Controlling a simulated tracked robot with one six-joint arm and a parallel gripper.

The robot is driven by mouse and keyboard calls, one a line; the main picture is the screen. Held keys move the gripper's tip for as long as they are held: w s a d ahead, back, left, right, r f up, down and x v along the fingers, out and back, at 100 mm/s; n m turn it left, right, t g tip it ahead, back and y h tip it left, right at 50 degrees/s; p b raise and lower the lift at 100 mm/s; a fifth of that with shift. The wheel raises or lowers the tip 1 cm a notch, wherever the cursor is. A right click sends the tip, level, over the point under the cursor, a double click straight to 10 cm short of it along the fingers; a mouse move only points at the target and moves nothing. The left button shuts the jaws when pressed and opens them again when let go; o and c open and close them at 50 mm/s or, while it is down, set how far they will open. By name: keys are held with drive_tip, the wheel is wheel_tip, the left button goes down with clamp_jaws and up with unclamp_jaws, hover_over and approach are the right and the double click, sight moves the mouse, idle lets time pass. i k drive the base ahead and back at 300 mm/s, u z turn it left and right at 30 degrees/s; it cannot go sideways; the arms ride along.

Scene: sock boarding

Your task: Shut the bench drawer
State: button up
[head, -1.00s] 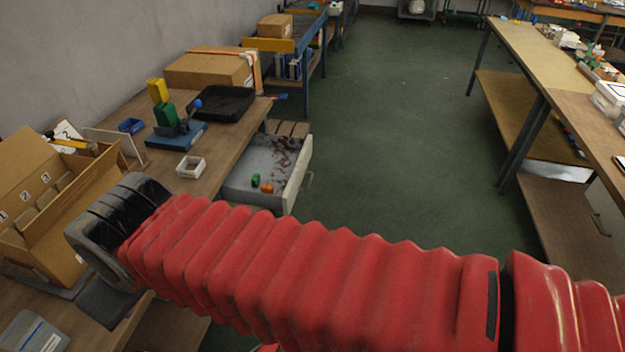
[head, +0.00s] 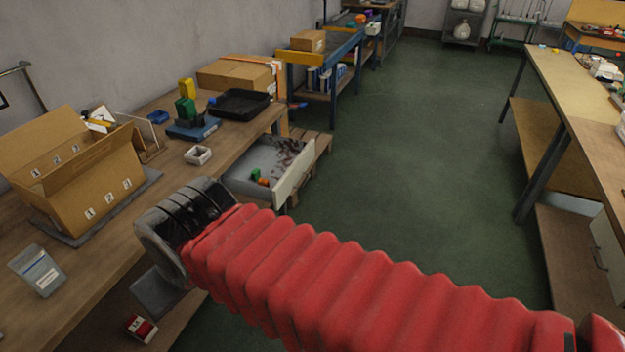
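The bench drawer (head: 291,182) stands open, pulled out from the left workbench (head: 225,152) toward the aisle. Its pale front panel faces right, and its grey inside holds a green piece (head: 255,174), an orange piece (head: 264,182) and dark scraps. My red-sleeved arm crosses the lower picture from the right. The arm's dark and grey end is near the bench edge, in front of the drawer and to its left. The fingers of my gripper cannot be made out, and the arm's end hides part of the bench edge.
On the bench are an open cardboard box (head: 90,190), a small white tray (head: 198,155), a black tray (head: 240,104) and a blue device (head: 193,128). A wooden pallet (head: 322,142) lies behind the drawer. The green floor (head: 420,150) to the right is clear.

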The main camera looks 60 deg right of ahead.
sight(283, 161)
drive_tip(key=u, duration=0.05)
drive_tip(key=k, duration=0.1)
drive_tip(key=z, duration=1.6)
drive_tip(key=i, duration=1)
drive_tip(key=u, duration=0.9)
